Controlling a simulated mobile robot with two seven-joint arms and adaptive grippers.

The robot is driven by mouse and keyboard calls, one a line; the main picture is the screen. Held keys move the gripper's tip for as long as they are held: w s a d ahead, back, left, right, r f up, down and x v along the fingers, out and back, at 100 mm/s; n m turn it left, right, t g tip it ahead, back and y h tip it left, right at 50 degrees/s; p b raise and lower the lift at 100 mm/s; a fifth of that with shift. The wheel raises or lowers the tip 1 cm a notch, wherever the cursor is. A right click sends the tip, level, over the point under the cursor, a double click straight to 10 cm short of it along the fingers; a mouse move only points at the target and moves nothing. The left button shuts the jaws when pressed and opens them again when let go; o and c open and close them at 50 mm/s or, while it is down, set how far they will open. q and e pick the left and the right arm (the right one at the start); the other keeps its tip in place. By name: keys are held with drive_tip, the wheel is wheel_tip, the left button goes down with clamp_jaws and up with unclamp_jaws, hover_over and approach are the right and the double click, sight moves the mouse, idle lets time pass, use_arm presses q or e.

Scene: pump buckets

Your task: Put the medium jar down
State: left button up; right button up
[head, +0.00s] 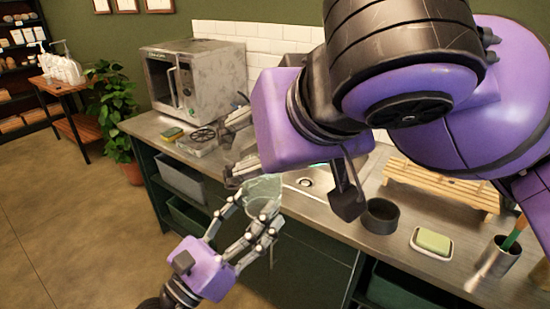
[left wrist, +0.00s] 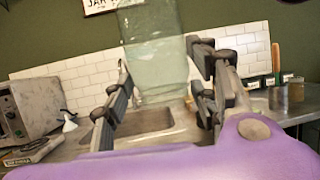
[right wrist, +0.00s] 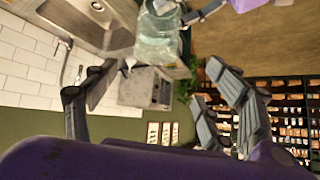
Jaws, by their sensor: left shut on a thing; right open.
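The medium jar (head: 263,188) is clear, pale greenish glass. My left gripper (head: 247,212) is shut on it and holds it in front of the counter's front edge, near the sink. In the left wrist view the jar (left wrist: 155,60) stands between the two fingers, its top cut off by the frame. In the right wrist view the jar (right wrist: 160,38) shows beyond my right gripper (right wrist: 150,95), whose fingers are spread wide and empty. In the head view my right gripper (head: 234,150) is above the counter just behind the jar; my right arm hides part of the sink.
The metal counter (head: 360,245) has a sink (head: 305,183), partly hidden. A microwave (head: 195,78) and a flat scale-like device (head: 200,142) stand at its left. A dark bowl (head: 381,216), a soap dish (head: 432,243), a wooden rack (head: 440,187) and a metal cup (head: 493,262) occupy the right.

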sight(262, 191)
drive_tip(key=f+x, duration=0.1)
drive_tip(key=x, duration=1)
drive_tip(key=shift+s+d+h, duration=0.3)
drive_tip(key=shift+s+d, duration=0.05)
drive_tip(key=shift+s, duration=0.1)
drive_tip(key=shift+a+n, duration=0.1)
drive_tip(key=shift+n, duration=0.2)
drive_tip(key=c, duration=1.4)
use_arm(q)
drive_tip(key=o, duration=1.4)
